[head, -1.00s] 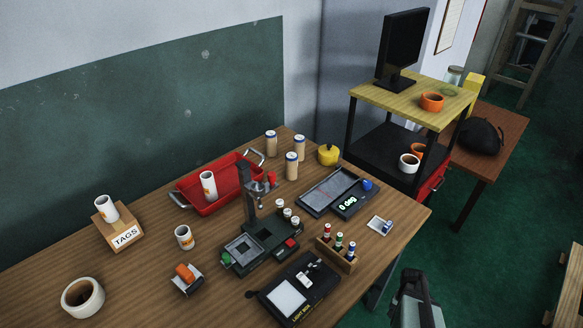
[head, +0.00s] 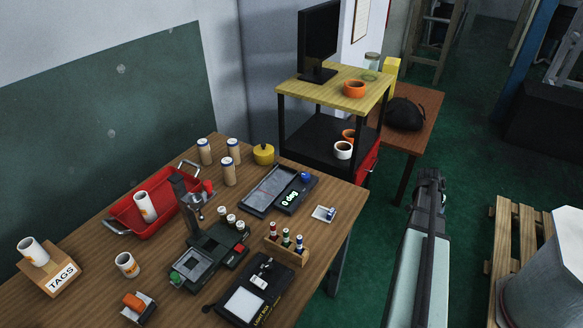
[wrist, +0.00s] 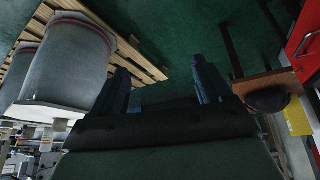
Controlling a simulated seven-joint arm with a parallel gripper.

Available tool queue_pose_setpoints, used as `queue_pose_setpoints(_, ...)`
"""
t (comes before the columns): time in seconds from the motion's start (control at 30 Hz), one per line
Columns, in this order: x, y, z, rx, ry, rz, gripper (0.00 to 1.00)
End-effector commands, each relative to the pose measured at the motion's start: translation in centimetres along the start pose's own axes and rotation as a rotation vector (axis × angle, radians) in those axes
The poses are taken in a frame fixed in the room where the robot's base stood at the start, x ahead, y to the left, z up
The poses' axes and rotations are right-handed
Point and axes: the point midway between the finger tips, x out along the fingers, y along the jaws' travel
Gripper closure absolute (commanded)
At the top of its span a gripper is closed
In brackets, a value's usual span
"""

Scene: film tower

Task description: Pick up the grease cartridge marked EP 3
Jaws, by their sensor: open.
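Several candidate cylinders stand on the wooden workbench in the head view; no EP marking is legible. Three tan cylinders with white and blue tops stand at the back: a left one (head: 204,152), a right one (head: 234,151) and a front one (head: 228,172). White cylinders with orange marks sit on the TAGS box (head: 34,251), in the red tray (head: 145,207) and on the bench (head: 127,265). My gripper (head: 431,180) is right of the bench, over the floor, far from them all. The wrist view shows its two fingers (wrist: 162,86) apart with nothing between them.
The red tray (head: 118,220), a dark press-like stand (head: 186,200), a scale (head: 290,203), a vial rack (head: 287,250) and a light box (head: 245,303) crowd the bench (head: 336,225). A shelf cart (head: 300,87) stands behind it. A pallet (head: 505,230) with a grey drum (head: 545,275) is right.

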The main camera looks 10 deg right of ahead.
Motion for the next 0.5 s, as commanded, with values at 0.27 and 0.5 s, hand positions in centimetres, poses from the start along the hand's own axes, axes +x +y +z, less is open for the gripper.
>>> queue_pose_setpoints(0.27, -7.3, -13.0, 1.1, -0.252, 0.003, -0.133, 0.22)
queue_pose_setpoints(0.5, -13.9, -23.1, 5.5, -0.492, -0.010, -0.247, 0.22)
